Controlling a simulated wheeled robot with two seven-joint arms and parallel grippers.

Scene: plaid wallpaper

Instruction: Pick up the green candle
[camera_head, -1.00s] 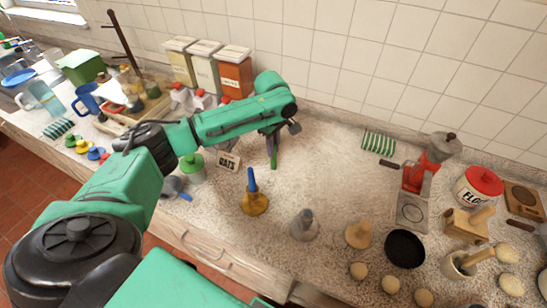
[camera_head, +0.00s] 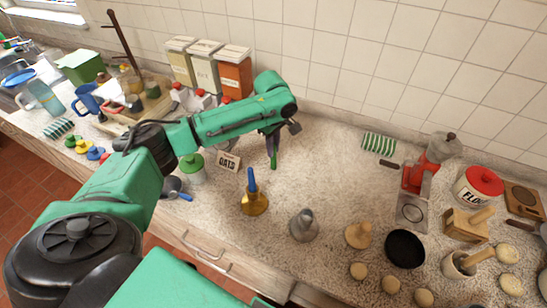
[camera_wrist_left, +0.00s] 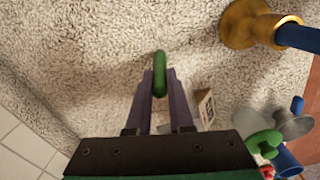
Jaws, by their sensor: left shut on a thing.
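The green candle (camera_wrist_left: 160,72) is a slim green stick between the tips of my left gripper (camera_wrist_left: 160,90) in the left wrist view. The gripper's two purple-grey fingers are shut on it. In the head view the green candle (camera_head: 274,159) points down below my left gripper (camera_head: 271,142), over the back middle of the counter. I cannot tell whether its lower end touches the counter. My right gripper is not in view.
A blue candle in a brass holder (camera_head: 254,203) and a grey holder (camera_head: 304,226) stand nearer the front. The OATS sign (camera_head: 229,162) is left of the gripper. Canisters (camera_head: 205,70) stand at the back wall.

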